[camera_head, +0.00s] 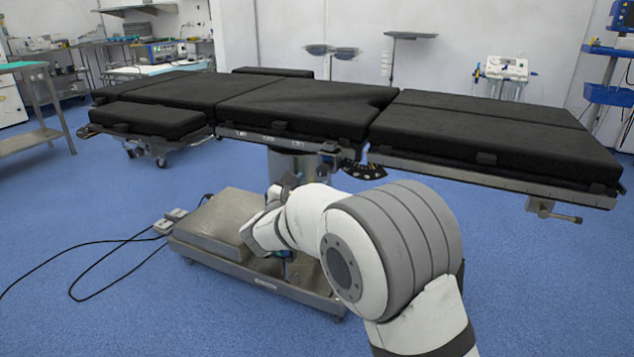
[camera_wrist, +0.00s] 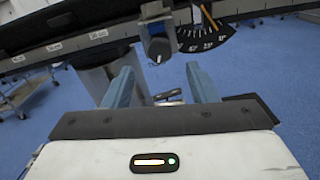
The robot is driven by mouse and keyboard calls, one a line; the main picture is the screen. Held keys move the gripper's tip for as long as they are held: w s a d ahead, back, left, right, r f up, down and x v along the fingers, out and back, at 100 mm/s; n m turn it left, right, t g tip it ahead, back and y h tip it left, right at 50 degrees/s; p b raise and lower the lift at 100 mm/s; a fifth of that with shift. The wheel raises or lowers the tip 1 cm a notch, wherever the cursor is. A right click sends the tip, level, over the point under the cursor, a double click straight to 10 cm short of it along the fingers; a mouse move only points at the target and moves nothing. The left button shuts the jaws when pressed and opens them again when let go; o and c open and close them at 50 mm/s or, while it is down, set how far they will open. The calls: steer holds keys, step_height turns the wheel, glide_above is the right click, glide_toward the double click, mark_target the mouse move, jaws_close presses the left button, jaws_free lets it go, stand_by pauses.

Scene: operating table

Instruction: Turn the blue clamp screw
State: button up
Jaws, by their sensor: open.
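A dark, bluish-grey round knob (camera_wrist: 158,49) with a white mark hangs below the table's side rail in the wrist view. In the head view my white arm reaches toward the middle of the operating table (camera_head: 290,132), and the fingers and knob cannot be made out clearly there.
A black angle dial (camera_wrist: 205,35) with an orange pointer is just right of the knob; it also shows in the head view (camera_head: 364,170). The table's metal base (camera_head: 215,222) stands below. A clamp with a handle (camera_head: 562,215) hangs at the right end. Cables lie on the floor left.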

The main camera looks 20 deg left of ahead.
mark_target(321, 173)
steer(key=w, duration=0.5)
steer(key=shift+w+d+b, duration=0.2)
steer(key=shift+d+b, duration=0.05)
steer(key=shift+b, duration=0.15)
steer(key=c, duration=0.9)
steer(key=shift+a, duration=0.2)
steer(key=shift+c, duration=0.3)
steer(key=shift+d, duration=0.15)
